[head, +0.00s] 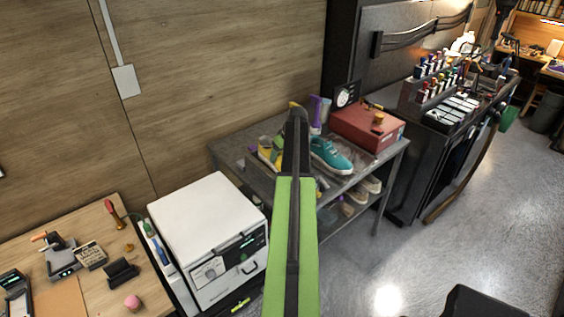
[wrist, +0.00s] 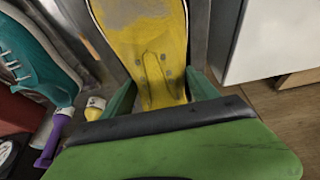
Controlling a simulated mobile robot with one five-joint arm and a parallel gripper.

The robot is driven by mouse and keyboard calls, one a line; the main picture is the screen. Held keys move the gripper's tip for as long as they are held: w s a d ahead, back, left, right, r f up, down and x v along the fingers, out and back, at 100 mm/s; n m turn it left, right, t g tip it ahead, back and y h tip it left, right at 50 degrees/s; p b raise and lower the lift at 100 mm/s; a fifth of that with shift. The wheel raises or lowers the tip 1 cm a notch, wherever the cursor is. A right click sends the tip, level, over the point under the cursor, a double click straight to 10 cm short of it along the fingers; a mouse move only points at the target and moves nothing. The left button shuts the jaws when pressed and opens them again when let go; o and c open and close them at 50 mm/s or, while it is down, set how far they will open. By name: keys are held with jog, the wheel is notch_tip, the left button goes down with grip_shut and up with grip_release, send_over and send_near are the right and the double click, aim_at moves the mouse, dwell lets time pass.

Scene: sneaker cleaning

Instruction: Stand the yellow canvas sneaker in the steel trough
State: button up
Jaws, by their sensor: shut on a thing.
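The yellow canvas sneaker (wrist: 150,45) fills the top middle of the wrist view, its long yellow face scuffed grey. My gripper (wrist: 160,88) has its green fingers on either side of the sneaker's near end and is shut on it. Grey metal (wrist: 203,35) flanks the sneaker; I cannot tell whether this is the steel trough or the table, or whether the sneaker touches it. In the head view, a yellow sneaker (head: 266,144) shows left of my arm at the table, partly hidden. My fingertips are hidden there.
A teal sneaker (head: 331,156) stands right of my arm on the grey table (head: 368,157), also at left in the wrist view (wrist: 38,50). A purple bottle (head: 316,115) and red box (head: 367,127) stand behind. A white machine (head: 207,225) stands left of the table.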

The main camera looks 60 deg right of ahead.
jog(key=shift+f, duration=0.75)
jog(key=shift+r, duration=0.25)
jog(key=shift+f, duration=0.1)
jog(key=o, duration=1.8)
jog(key=p+v, duration=1.1)
jog(key=v, duration=0.1)
